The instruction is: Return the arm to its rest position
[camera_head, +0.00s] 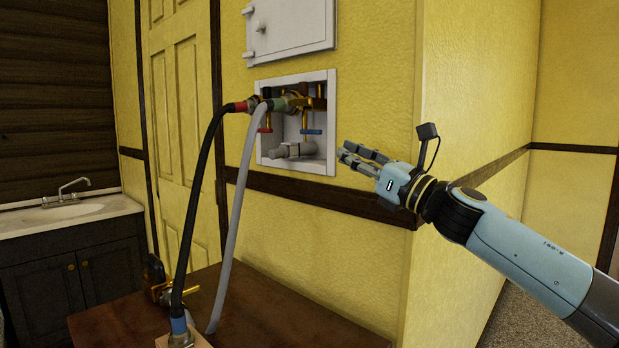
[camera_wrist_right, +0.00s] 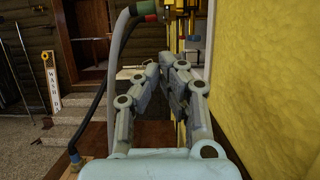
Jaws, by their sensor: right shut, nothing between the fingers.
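My right arm comes in from the right in the head view. Its gripper (camera_head: 357,157) is just right of the white wall box (camera_head: 331,103), apart from it, with nothing between the fingers. The fingers (camera_wrist_right: 167,66) also show in the right wrist view, shut and empty. A black hose (camera_head: 188,215) and a grey hose (camera_head: 239,190) run from the brass valves (camera_head: 311,102) in the box down to the table. My left gripper is not in view.
A brown table (camera_head: 270,305) stands below the wall box. The yellow wall's corner (camera_head: 420,120) is close behind my right gripper. A sink counter (camera_head: 75,215) stands at far left. A brass and black fitting (camera_head: 157,280) sits on the table.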

